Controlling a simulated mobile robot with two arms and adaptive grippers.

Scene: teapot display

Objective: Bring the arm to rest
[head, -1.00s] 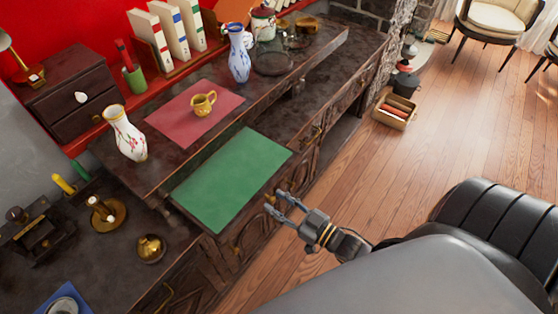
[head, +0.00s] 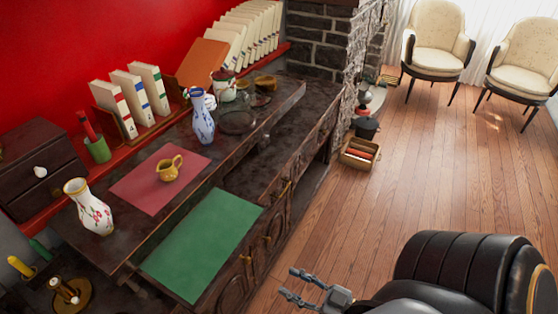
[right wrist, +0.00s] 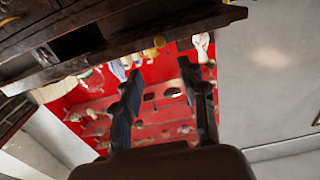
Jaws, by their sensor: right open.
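My right gripper (head: 296,286) is open and empty at the bottom of the head view. It is over the wooden floor, to the right of the sideboard front and apart from it. In the right wrist view its two dark fingers (right wrist: 160,92) stand apart with nothing between them. The right arm comes in from the bottom right of the head view. My left gripper is not in view.
The dark sideboard (head: 262,175) bears a green mat (head: 204,245), a red mat (head: 138,190) with a small golden jug (head: 168,168), a white vase (head: 88,208) and a blue-white vase (head: 203,117). A wooden box (head: 359,154) stands on the floor. Floor (head: 430,170) is clear toward two chairs.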

